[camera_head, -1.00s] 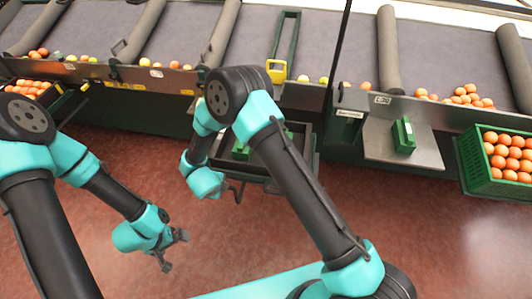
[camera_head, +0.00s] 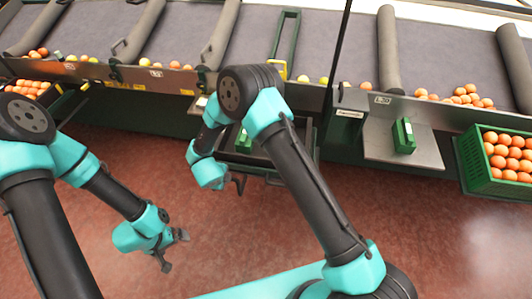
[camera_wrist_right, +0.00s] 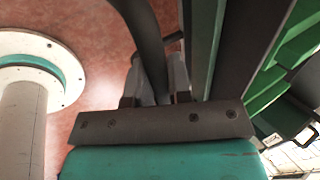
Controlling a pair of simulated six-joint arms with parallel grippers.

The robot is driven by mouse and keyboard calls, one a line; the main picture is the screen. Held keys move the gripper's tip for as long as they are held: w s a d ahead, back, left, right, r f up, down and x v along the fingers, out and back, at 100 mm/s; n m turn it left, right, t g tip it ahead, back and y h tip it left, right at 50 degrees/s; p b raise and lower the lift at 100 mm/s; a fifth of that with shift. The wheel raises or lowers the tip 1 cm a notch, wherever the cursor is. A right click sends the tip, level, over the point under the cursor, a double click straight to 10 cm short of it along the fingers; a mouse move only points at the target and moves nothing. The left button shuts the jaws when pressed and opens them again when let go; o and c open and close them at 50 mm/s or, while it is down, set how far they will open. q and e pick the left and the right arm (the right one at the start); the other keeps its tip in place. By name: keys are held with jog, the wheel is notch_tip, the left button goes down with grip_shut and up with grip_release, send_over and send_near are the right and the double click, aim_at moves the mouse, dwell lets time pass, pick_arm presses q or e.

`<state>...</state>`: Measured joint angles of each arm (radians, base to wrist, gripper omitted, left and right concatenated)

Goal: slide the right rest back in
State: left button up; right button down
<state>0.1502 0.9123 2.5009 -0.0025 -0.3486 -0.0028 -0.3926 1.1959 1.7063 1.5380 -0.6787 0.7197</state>
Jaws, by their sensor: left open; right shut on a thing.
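The right rest (camera_head: 262,168), a dark tray-like frame, sticks out below the conveyor's front edge at the middle of the head view. My right arm hides part of it. My right gripper (camera_head: 240,184) is at its near left side. In the right wrist view my right gripper (camera_wrist_right: 155,85) is shut on a dark bar (camera_wrist_right: 142,30), which runs up between the fingers. I cannot tell for sure how this bar joins the rest. My left gripper (camera_head: 175,251) is open and empty above the floor, well to the left of the rest.
A metal shelf (camera_head: 430,150) with a green block (camera_head: 403,136) stands to the right. Beyond it is a green crate (camera_head: 480,185) of oranges. The conveyor (camera_head: 300,45) with oranges runs across the back. The red floor (camera_head: 440,250) in front is clear.

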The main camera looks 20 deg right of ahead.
jog(key=shift+w+d, duration=0.4)
jog(key=shift+w, duration=0.4)
jog(key=shift+w+d, duration=0.4)
jog(key=shift+w, duration=0.4)
jog(key=shift+w+d, duration=0.4)
jog(key=shift+w, duration=0.4)
jog(key=c, duration=1.5)
grip_release()
jog(key=shift+w, duration=0.1)
jog(key=o, duration=0.8)
jog(key=shift+r, duration=3.5)
